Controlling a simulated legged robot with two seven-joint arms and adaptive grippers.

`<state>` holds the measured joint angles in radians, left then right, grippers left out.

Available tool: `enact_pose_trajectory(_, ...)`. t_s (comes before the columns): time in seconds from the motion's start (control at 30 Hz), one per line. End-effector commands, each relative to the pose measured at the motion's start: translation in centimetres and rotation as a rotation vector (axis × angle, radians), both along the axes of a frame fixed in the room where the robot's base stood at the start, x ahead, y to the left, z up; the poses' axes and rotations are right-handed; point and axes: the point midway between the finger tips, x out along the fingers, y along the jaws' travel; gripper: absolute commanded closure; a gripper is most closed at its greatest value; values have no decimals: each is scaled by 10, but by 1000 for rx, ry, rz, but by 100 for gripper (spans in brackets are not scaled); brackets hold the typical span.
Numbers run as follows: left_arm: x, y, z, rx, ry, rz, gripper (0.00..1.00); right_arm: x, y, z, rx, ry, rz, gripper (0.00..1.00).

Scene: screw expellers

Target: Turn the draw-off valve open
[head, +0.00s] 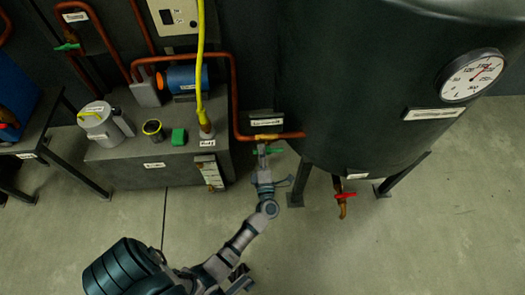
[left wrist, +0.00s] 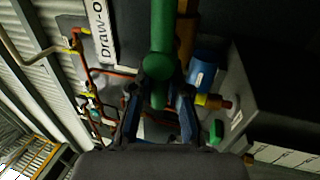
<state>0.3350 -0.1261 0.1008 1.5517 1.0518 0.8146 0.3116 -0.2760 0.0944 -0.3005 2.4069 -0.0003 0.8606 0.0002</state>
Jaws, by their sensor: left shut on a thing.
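The draw-off valve sits on the copper pipe that runs into the side of the dark tank. Its brass body (head: 267,137) has a green lever handle (head: 274,150) below it, under a small label plate (head: 266,122). In the left wrist view the green handle (left wrist: 162,40) stands large between my fingers, beside a white label plate (left wrist: 103,32) reading "Draw-o", the rest cut off. My left gripper (head: 263,152) reaches up from below and is shut on the green handle; it also shows in the left wrist view (left wrist: 160,105). My right gripper is in neither view.
The dark tank (head: 370,90) with a dial gauge (head: 472,77) stands right of my arm. A red-handled valve (head: 345,195) hangs beneath it. At left, a grey bench (head: 140,155) carries a canister (head: 98,125), a green block (head: 179,137) and a yellow hose (head: 201,60). The floor in front is clear.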

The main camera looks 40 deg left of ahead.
Motion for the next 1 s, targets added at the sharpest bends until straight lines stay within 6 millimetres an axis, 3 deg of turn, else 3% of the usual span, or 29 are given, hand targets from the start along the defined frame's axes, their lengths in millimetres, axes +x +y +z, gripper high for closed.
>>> enact_pose_trajectory(0.13,-2,0,-7,-8,9,0,100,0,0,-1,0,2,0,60)
enact_pose_trajectory(0.17,-2,0,-7,-8,9,0,77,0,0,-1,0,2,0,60)
enact_pose_trajectory(0.23,-2,0,-6,-7,9,0,59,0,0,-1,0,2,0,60)
enact_pose_trajectory(0.63,-5,-5,-4,-4,3,0,58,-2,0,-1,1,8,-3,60)
enact_pose_trajectory(1.0,-52,-60,-26,-5,8,-1,58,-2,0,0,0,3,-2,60)
